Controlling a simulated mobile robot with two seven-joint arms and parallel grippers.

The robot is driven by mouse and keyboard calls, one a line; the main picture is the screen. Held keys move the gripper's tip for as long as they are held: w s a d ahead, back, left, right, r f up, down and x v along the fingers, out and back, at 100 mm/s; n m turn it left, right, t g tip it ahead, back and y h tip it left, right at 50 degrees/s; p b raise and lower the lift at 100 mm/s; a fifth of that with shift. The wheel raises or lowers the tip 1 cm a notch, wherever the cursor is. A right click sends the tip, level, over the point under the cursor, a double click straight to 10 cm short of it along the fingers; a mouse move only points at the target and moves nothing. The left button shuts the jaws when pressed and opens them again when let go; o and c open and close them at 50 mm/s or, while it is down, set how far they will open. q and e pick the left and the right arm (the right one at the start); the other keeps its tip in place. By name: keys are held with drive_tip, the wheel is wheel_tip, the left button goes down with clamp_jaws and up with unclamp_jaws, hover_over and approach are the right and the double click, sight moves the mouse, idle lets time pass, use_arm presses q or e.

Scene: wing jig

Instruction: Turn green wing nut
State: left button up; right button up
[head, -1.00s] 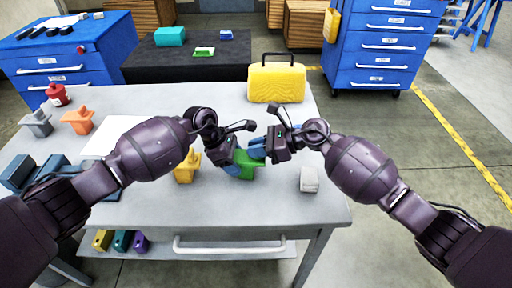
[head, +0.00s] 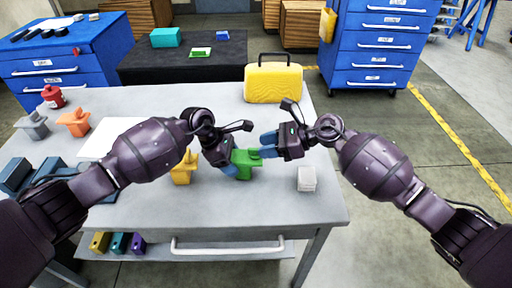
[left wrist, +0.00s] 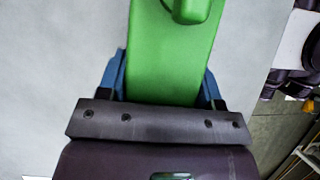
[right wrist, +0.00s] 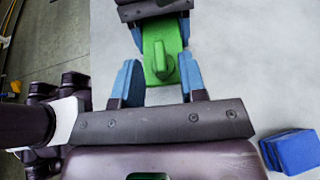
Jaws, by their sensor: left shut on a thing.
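The green block (head: 244,168) stands near the front middle of the grey table. The green wing nut (right wrist: 160,64) sits on the block in the right wrist view and shows at the top edge of the left wrist view (left wrist: 192,10). My left gripper (head: 236,166) is shut on the block, one blue finger on each side (left wrist: 165,85). My right gripper (head: 267,146) is open and empty, just right of the block. In the right wrist view its fingers (right wrist: 158,80) are spread wide, with the wing nut beyond and between them, apart from both.
A yellow piece (head: 184,168) stands left of the block, a pale small block (head: 307,179) right. A yellow case (head: 275,83) is behind. Grey (head: 35,124) and orange (head: 74,122) pieces and a red bottle (head: 53,96) are at far left.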

drive_tip(key=w+v, duration=0.1)
drive_tip(key=v, duration=0.7)
drive_tip(key=shift+s, duration=0.5)
use_arm(q)
drive_tip(key=shift+f, duration=0.2)
use_arm(e)
drive_tip(key=shift+f, duration=0.4)
use_arm(q)
drive_tip(key=o, duration=1.3)
drive_tip(key=shift+c, duration=0.2)
